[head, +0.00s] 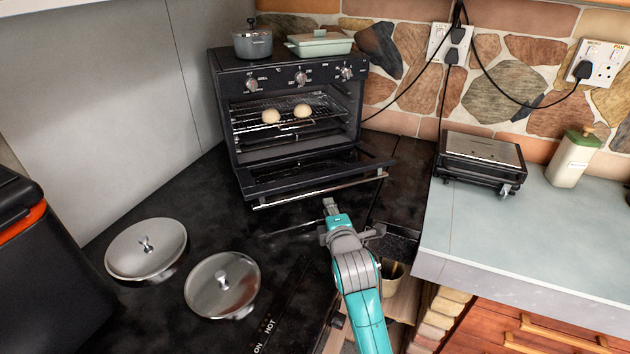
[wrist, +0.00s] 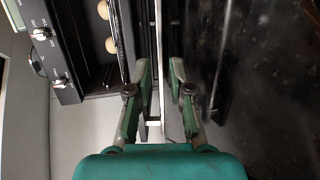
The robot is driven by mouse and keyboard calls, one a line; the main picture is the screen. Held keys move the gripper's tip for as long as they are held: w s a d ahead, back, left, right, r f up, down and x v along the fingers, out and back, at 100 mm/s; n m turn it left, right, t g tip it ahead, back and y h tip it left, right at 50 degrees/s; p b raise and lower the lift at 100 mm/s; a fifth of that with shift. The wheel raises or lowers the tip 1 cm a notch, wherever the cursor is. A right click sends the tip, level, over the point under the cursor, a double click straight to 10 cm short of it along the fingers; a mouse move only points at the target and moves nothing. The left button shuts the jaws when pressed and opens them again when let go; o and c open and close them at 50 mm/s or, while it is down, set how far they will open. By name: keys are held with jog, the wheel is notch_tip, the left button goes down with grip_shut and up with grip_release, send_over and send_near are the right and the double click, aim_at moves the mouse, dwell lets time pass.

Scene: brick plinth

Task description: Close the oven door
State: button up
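The black toaster oven (head: 228,125) stands at the back of the dark counter. Its door (head: 290,178) is open, hinged down and tilted outward, with a metal handle bar (head: 330,190) along its outer edge. My gripper (head: 330,203) is just in front of the handle, near its right half. In the wrist view my gripper (wrist: 161,75) is open, its two fingers apart, with the bright handle bar (wrist: 158,45) running between them. I cannot tell whether either finger touches it. Two round buns (head: 302,111) lie on the rack inside the oven.
A grey pot (head: 252,42) and a pale green dish (head: 320,44) stand on the oven. Two metal lids (head: 146,249) lie on the counter at left. A black grill (head: 480,160) and a bottle (head: 570,160) stand on the right worktop. Black cords hang by the stone wall.

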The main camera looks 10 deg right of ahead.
aim_at(322, 189)
jog(key=x, duration=1.1)
grip_shut()
